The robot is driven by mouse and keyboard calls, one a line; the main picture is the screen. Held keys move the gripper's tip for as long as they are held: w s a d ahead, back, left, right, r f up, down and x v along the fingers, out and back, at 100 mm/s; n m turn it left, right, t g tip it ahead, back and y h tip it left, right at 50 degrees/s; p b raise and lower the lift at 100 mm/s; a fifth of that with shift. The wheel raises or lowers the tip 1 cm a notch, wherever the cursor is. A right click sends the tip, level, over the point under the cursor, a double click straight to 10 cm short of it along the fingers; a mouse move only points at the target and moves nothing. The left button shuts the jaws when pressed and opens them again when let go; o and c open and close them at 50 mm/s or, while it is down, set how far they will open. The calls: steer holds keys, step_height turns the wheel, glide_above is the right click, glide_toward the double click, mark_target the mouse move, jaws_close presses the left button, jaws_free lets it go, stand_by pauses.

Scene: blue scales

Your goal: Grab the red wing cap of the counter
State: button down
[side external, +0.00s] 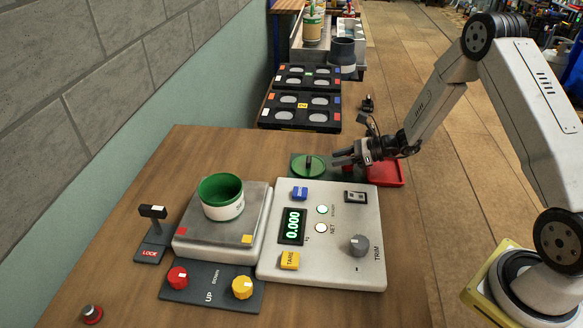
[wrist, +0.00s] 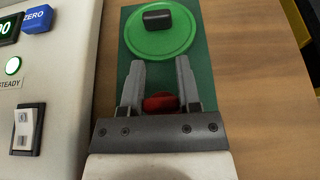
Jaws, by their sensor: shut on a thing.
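The red wing cap (wrist: 161,103) sits between the two grey fingers of my gripper (wrist: 160,66) in the wrist view. My gripper is shut on it, over a dark green mat (wrist: 122,72). In the side view my gripper (side external: 340,158) reaches in from the right, low behind the white control panel. There the fingers and the panel hide most of the red cap. Whether the cap is lifted off the mat cannot be told.
A green round lid (wrist: 160,34) with a black handle lies just beyond the fingertips. The white control panel (side external: 335,265) is close by in front. A red tray (side external: 390,174) lies to the right. A scale (side external: 195,236) bears a green-rimmed cup (side external: 221,197).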

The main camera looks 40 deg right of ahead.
steer(key=shift+r, duration=0.45)
steer(key=s+a+r, duration=0.1)
steer(key=s+r, duration=1)
steer(key=s, duration=0.3)
steer(key=shift+a, duration=0.35)
steer(key=shift+r, duration=0.1)
steer(key=shift+w, duration=0.1)
